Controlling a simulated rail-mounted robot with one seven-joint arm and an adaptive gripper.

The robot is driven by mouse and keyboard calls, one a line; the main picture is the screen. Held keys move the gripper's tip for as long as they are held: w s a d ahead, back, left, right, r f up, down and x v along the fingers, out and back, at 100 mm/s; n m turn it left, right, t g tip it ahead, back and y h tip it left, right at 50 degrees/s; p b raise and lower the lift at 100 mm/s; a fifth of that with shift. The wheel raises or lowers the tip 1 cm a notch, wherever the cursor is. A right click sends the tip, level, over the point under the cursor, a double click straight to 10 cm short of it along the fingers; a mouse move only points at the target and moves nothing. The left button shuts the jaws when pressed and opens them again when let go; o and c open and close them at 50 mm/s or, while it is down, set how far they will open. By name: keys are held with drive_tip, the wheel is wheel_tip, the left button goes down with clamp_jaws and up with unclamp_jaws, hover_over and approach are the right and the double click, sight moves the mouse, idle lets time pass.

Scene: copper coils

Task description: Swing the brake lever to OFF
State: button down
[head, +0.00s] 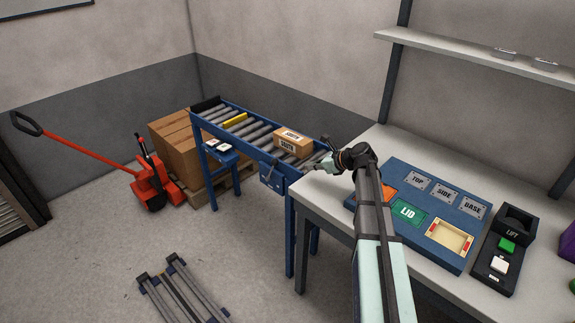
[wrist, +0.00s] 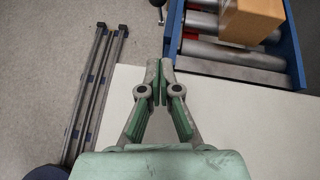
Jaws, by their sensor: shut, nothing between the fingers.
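A small blue box (head: 271,180) is fixed to the near side of the roller conveyor (head: 243,141). A thin dark part on it looks like the brake lever, but it is too small to read its position or any ON or OFF marking. My gripper (head: 318,169) is to the right of this box, near the conveyor's right end and the table corner. In the wrist view my gripper (wrist: 160,88) has its fingertips together, with nothing between them. A small dark part (wrist: 160,12) shows at the top, left of the conveyor; I cannot tell whether it is the lever.
A carton (head: 292,143) lies on the rollers. The white table (head: 322,200) carries a blue panel (head: 426,230) and a lift control (head: 505,245). A red pallet jack (head: 155,185) stands left. Grey rails (head: 183,293) lie on the floor.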

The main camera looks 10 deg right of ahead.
sight(293, 169)
idle(0.3)
drive_tip(key=p+x, duration=0.3)
drive_tip(key=x, duration=0.7)
drive_tip(key=shift+w, duration=0.2)
drive_tip(key=shift+w+a+r+p, duration=0.35)
drive_tip(key=shift+w+a+p, duration=0.1)
drive_tip(key=shift+w+a, duration=0.8)
drive_tip(key=shift+a, duration=0.15)
drive_tip(key=shift+r, duration=0.1)
